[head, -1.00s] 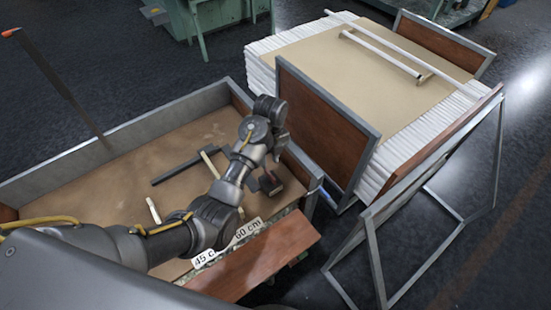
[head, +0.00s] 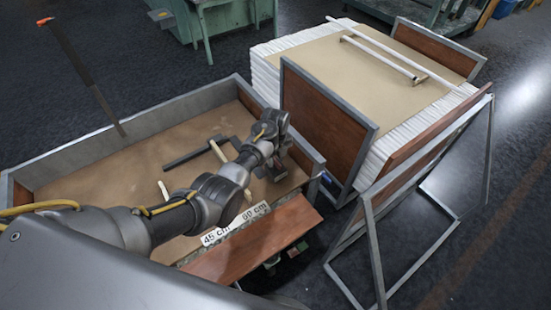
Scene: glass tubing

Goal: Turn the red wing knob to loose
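I cannot clearly pick out the red wing knob. A small reddish part (head: 297,249) shows below the right end of the brown board, too small to identify. My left arm reaches in from the left over the shallow tray (head: 70,170). My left gripper (head: 273,172) is at the tray's right end, pointing down, partly hidden behind its own wrist. Its fingertips are too small and dark to tell whether they are open or shut. My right gripper is not in view.
A dark bar (head: 187,157) and a pale rod (head: 217,151) lie in the tray. A scale marked 45 cm and 60 cm (head: 235,224) runs beside the brown board (head: 255,243). A stack of white tubing (head: 395,150) and a framed panel (head: 320,125) stand at the right.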

